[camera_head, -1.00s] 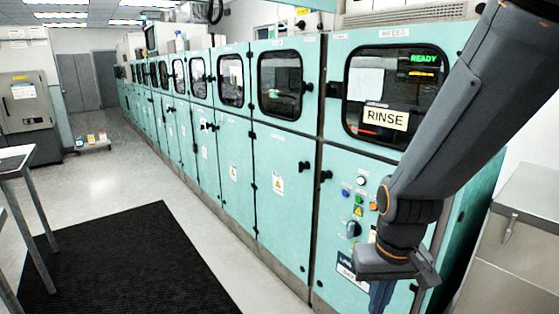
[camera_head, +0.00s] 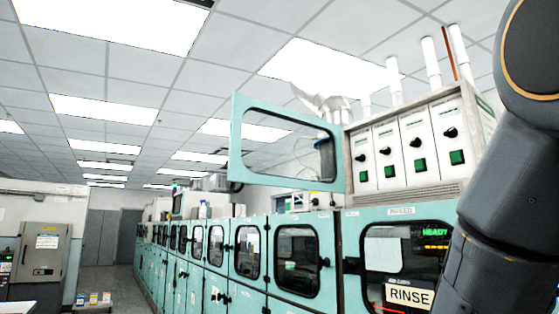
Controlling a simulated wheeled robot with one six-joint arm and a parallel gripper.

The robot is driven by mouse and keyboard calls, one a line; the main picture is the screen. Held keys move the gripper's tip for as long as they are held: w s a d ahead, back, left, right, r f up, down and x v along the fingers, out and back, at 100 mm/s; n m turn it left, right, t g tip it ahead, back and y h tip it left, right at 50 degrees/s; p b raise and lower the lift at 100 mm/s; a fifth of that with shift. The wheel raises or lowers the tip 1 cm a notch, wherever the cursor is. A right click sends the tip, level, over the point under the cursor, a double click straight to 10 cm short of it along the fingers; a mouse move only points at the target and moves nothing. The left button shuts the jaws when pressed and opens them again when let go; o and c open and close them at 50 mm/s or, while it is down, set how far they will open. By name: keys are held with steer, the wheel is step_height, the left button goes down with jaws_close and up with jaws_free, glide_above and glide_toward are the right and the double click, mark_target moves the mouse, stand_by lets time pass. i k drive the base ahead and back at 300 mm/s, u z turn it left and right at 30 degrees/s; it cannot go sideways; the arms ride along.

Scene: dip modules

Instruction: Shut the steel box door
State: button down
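No thing is plainly marked as the steel box. A grey metal cabinet (camera_head: 40,258) stands at the far left; its front panel looks slightly angled, and I cannot tell whether it is shut. High on the machine row, a teal-framed windowed door (camera_head: 236,150) stands swung out to the left of a metal control box (camera_head: 350,165). My gripper is out of view; only my dark arm shows along the right edge.
A long row of teal cabinets (camera_head: 341,250) with closed window doors runs back to the left. A RINSE sign (camera_head: 409,296) hangs on the nearest window. Small boxes (camera_head: 93,298) sit on a low stand at lower left. Grey doors (camera_head: 103,237) are at the back.

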mark_target(236, 172)
steer(key=u, duration=1.25)
steer(key=i, duration=2.9)
steer(key=z, duration=4.6)
steer(key=k, duration=0.7)
steer(key=u, duration=0.05)
